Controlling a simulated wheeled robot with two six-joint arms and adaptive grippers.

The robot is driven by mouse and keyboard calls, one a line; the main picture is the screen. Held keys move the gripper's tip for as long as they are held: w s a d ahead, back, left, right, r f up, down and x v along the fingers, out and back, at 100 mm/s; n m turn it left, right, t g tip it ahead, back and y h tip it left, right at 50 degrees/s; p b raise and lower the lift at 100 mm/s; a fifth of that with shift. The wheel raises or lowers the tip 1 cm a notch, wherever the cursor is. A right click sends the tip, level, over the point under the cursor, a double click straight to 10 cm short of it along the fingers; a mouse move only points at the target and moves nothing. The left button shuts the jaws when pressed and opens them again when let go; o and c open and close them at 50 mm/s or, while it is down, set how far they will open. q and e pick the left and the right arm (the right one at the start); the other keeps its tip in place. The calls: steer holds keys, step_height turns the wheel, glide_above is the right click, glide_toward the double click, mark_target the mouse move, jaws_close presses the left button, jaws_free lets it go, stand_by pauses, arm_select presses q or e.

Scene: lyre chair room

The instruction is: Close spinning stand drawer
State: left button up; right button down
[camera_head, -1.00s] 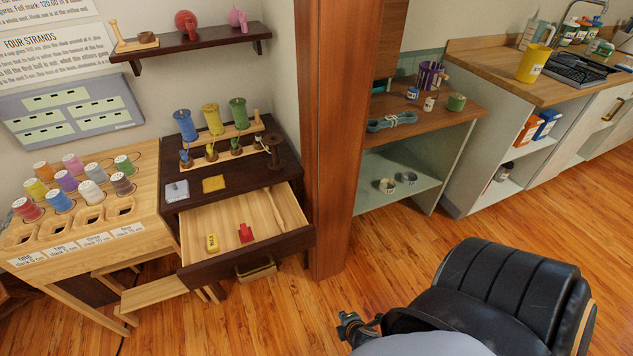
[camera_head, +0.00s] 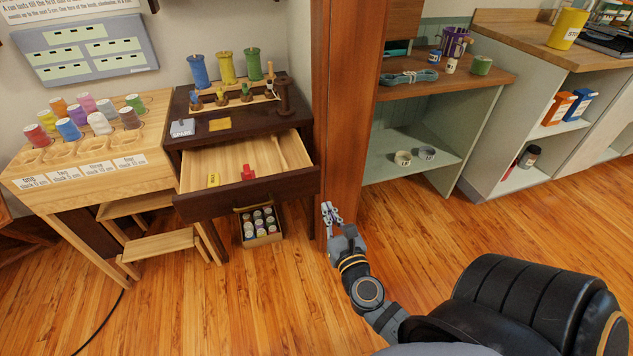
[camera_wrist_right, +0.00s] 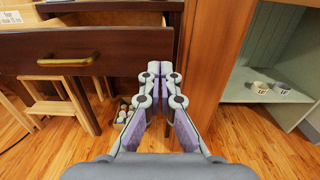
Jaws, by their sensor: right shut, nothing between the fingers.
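The spinning stand (camera_head: 190,140) is a dark wood cabinet left of the wooden post in the head view. Its drawer (camera_head: 247,195) is pulled well out, with a dark front and a pale interior. In the right wrist view the drawer front (camera_wrist_right: 110,55) has a brass handle (camera_wrist_right: 68,60) at left. A yellow piece (camera_head: 213,179) and a red piece (camera_head: 248,173) lie in the drawer. My right gripper (camera_head: 327,208) is shut and empty, right of the drawer front and before the post. In the wrist view its fingertips (camera_wrist_right: 156,70) overlap the drawer front's right part; contact is unclear. My left gripper is not in view.
The reddish post (camera_head: 345,120) stands close right of the drawer. A crate of spools (camera_head: 262,240) sits on the floor under the drawer. The floor (camera_head: 200,310) before the drawer is clear.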

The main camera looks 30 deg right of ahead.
mark_target(313, 176)
steer(key=p+x, duration=0.1)
steer(key=x, duration=0.9)
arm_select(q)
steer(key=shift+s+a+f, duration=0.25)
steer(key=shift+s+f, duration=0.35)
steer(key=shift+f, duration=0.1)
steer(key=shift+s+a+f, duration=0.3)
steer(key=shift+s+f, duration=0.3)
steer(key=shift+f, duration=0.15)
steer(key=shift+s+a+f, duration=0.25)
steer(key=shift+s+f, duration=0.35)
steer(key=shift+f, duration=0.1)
arm_select(e)
steer(key=shift+w+d+f, duration=0.1)
steer(key=shift+w, duration=0.3)
steer(key=shift+w, duration=0.1)
